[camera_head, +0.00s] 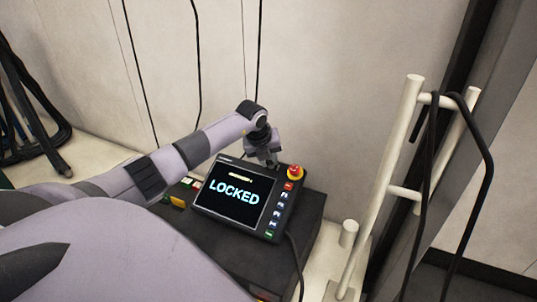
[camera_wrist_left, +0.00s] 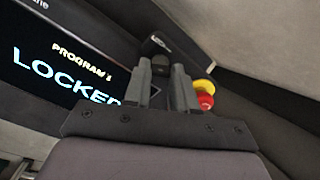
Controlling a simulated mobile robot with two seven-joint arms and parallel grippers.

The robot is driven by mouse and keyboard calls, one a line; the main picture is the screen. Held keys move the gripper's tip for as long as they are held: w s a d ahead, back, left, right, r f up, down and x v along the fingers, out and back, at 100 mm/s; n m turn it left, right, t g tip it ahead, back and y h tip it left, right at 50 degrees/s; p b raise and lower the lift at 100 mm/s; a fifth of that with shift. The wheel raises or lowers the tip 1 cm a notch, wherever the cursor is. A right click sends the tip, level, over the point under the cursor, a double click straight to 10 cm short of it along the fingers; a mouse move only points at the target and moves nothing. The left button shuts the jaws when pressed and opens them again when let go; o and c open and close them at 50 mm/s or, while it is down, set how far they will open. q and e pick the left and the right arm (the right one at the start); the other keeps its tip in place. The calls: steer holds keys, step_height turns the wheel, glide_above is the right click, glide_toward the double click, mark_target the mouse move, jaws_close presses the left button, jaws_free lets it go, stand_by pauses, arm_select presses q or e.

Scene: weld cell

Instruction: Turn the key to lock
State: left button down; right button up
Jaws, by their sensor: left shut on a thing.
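The control pendant (camera_head: 237,197) lies on a dark box, and its screen reads "LOCKED". The screen (camera_wrist_left: 65,60) also shows in the left wrist view, with "PROGRAM 1" above "LOCKED". My left gripper (camera_head: 268,160) is at the pendant's top edge, left of the red emergency stop button (camera_head: 295,172). In the left wrist view my left gripper (camera_wrist_left: 163,68) has its two fingers around a small dark piece at the pendant's edge, which appears to be the key (camera_wrist_left: 160,50). The fingers mostly hide it. My right gripper is not in view.
The dark box (camera_head: 307,215) carries the pendant, and a black cable runs down its right side. A white pipe rack (camera_head: 404,130) with black hoses stands at the right. Coiled dark cables (camera_head: 40,110) hang at the left. A pale wall is close behind.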

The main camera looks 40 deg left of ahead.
arm_select(q)
steer(key=n+p, duration=0.2)
steer(key=n, duration=0.2)
steer(key=shift+s+r+n, duration=0.1)
steer(key=shift+n, duration=0.2)
steer(key=n+p, duration=0.3)
steer(key=n, duration=0.1)
steer(key=shift+t, duration=0.4)
steer(key=shift+n+p, duration=0.75)
steer(key=shift+n, duration=0.15)
steer(key=shift+n+p, duration=0.3)
steer(key=shift+n, duration=0.4)
steer(key=shift+f, duration=0.2)
steer(key=c, duration=0.9)
jaws_free()
